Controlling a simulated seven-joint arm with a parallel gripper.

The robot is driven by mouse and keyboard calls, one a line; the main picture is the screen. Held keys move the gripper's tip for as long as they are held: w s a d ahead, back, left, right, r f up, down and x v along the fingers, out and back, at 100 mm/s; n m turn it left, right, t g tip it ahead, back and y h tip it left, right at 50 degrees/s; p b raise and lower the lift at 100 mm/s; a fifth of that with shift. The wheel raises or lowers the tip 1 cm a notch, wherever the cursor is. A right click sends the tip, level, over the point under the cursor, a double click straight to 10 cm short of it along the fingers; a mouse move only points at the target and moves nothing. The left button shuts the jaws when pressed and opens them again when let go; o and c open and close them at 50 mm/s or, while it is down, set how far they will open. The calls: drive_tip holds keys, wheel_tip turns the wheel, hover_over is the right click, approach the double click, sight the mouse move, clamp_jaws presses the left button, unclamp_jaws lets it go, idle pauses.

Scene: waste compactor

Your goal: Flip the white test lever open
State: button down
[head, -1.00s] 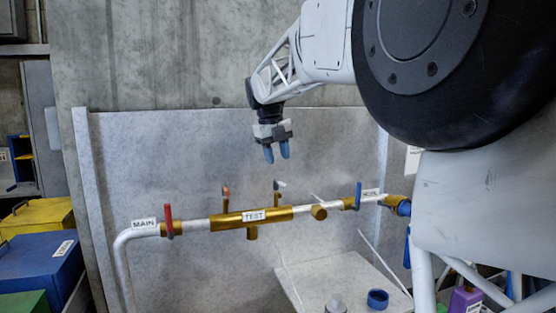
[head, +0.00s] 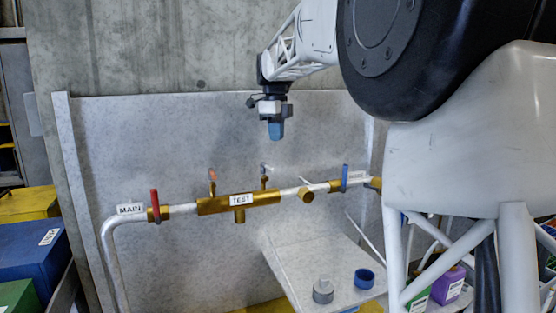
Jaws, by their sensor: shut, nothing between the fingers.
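A brass body labelled TEST (head: 239,200) sits on the pipe. Two small brass cocks rise from it: the left one has an orange-red tip (head: 212,174), and the right one has a small whitish lever (head: 265,167). The whitish lever is too small to tell its exact angle. My gripper (head: 275,130) is shut and empty, its blue fingers pointing down. It appears above the whitish lever and slightly right of it in the picture, with a visible gap. I cannot tell the depth between them.
A red handle (head: 154,205) stands upright by the MAIN label, and a blue handle (head: 345,177) stands upright at right. A brass stub (head: 306,195) juts from the pipe. Below are a grey shelf (head: 325,262), a grey cup (head: 323,291) and a blue ring (head: 364,279). A grey panel is behind.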

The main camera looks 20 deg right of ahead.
drive_tip(key=d+r+n+y, duration=0.2)
drive_tip(key=d+n, duration=0.5)
drive_tip(key=n, duration=0.4)
drive_tip(key=shift+w+d+r+n+y, duration=0.2)
drive_tip(key=shift+r+n+y, duration=0.1)
drive_tip(key=shift+y, duration=0.5)
drive_tip(key=shift+a+f, duration=0.1)
drive_tip(key=shift+f, duration=0.1)
drive_tip(key=a+f, duration=0.6)
drive_tip(key=f, duration=0.4)
drive_tip(key=shift+s+a, duration=0.4)
drive_tip(key=shift+a, duration=0.1)
